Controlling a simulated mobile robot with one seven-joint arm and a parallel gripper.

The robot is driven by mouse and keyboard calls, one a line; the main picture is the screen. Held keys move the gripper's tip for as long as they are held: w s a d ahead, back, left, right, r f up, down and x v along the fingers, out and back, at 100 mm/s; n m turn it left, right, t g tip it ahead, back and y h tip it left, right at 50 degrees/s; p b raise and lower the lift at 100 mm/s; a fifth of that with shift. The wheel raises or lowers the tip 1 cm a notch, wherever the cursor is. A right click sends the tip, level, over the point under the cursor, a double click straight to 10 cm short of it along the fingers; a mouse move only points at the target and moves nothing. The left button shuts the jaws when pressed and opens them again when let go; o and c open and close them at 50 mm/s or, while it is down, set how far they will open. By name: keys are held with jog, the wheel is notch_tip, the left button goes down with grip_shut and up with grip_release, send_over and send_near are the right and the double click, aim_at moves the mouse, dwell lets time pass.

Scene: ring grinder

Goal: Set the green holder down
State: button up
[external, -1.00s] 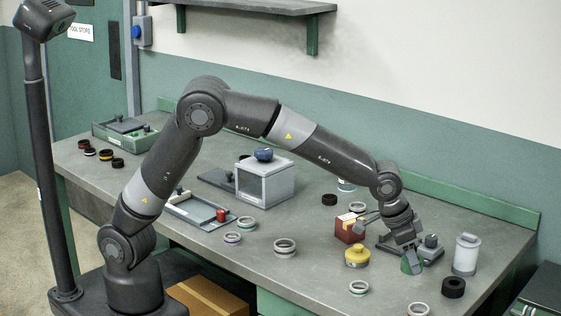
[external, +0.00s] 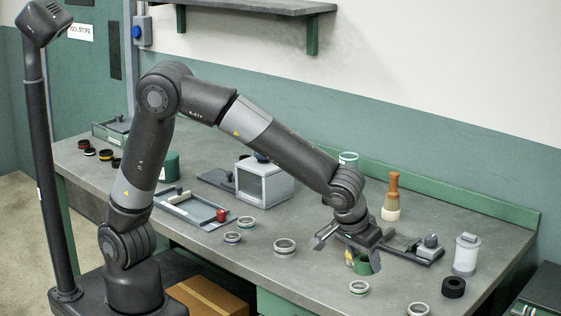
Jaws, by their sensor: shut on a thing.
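The green holder (external: 369,264) is small and green. It shows below my gripper (external: 363,249), which is shut on it. The picture is too small to tell whether its underside touches the bench. A yellow holder (external: 349,259) is just left of it, mostly hidden by my gripper. The grey bench top (external: 320,285) lies below. A grey fixture with a block on its right end (external: 430,248) stands just to the right.
A grey box (external: 265,184), a grey tray (external: 190,212) and several loose rings, one a pale ring (external: 285,247), stand to the left. A brush (external: 391,198) stands behind. A white canister (external: 466,254) and black ring (external: 453,287) are right. The front middle is fairly clear.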

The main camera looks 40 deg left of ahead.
jog(key=s+a+n+g+y, duration=0.1)
jog(key=s+a+n+y, duration=0.4)
jog(key=a+n, duration=0.65)
jog(key=shift+m+h, duration=0.35)
jog(key=shift+h, duration=0.25)
jog(key=w+a+f, duration=0.1)
jog(key=w+f, duration=0.1)
jog(key=w, duration=0.1)
jog(key=w+a+f, duration=0.2)
jog(key=w, duration=0.2)
jog(key=w+a+f, duration=0.1)
jog(key=w+f, duration=0.1)
jog(key=w, duration=0.1)
jog(key=shift+w+a+f, duration=0.1)
jog(key=shift+w+a, duration=0.05)
jog(key=shift+f, duration=2)
jog(key=shift+f, duration=0.1)
jog(key=o, duration=1)
jog(key=v, duration=1.2)
jog(key=shift+w+r, duration=0.2)
